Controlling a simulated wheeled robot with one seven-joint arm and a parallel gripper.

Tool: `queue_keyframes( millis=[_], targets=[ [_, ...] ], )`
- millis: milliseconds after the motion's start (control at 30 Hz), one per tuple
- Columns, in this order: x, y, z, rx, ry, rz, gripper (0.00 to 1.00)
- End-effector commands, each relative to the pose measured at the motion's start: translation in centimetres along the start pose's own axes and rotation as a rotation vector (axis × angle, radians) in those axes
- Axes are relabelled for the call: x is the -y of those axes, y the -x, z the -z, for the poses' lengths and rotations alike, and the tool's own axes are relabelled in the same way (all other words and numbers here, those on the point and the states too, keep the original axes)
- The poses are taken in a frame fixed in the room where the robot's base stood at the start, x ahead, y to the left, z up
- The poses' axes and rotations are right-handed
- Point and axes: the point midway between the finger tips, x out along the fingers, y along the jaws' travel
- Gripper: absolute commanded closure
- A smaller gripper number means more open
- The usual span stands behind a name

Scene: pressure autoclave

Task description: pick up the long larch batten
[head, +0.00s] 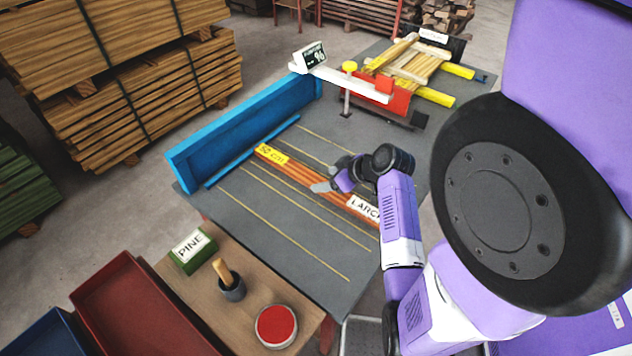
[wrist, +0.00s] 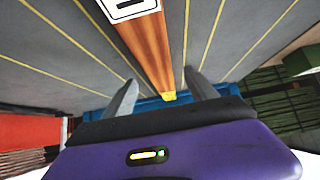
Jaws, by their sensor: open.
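The long larch batten (head: 310,183) is reddish-brown and lies flat on the grey table (head: 300,270). It has a yellow length label at its far left end and a white LARCH label nearer my arm. My gripper (head: 323,186) is over the middle part of the batten and hides some of it. In the wrist view the batten (wrist: 150,50) runs between the two fingers of my gripper (wrist: 161,82), which are apart and empty. Whether the fingers reach down beside the batten cannot be told.
A blue fence (head: 245,125) borders the table's far left edge. A red and white fixture (head: 385,95) with yellow-tipped pieces stands at the back. A PINE block (head: 192,250), a brush pot (head: 231,286) and a red tin (head: 276,326) stand at the front left.

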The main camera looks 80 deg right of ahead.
Motion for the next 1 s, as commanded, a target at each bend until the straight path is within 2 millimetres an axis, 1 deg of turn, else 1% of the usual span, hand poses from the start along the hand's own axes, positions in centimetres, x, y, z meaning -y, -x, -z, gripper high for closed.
queue_keyframes(
  millis=[200, 300, 400, 600, 633, 933, 967, 1000],
  targets=[
    [-0.1, -2.8, 0.1, 0.001, -0.001, 0.001, 0.34],
    [-0.1, -3.9, 0.0, 0.001, -0.001, 0.001, 0.34],
    [-0.1, -4.4, 0.0, 0.001, 0.0, -0.001, 0.34],
    [-0.1, -4.5, -0.1, 0.001, 0.0, -0.001, 0.34],
    [-0.1, -4.5, -0.1, 0.001, 0.0, -0.001, 0.36],
    [-0.1, -4.5, -0.1, 0.001, 0.0, -0.001, 0.94],
    [-0.1, -4.5, -0.1, 0.001, 0.0, -0.001, 1.0],
    [-0.1, -4.5, -0.1, 0.001, 0.0, -0.001, 1.0]
  ],
)
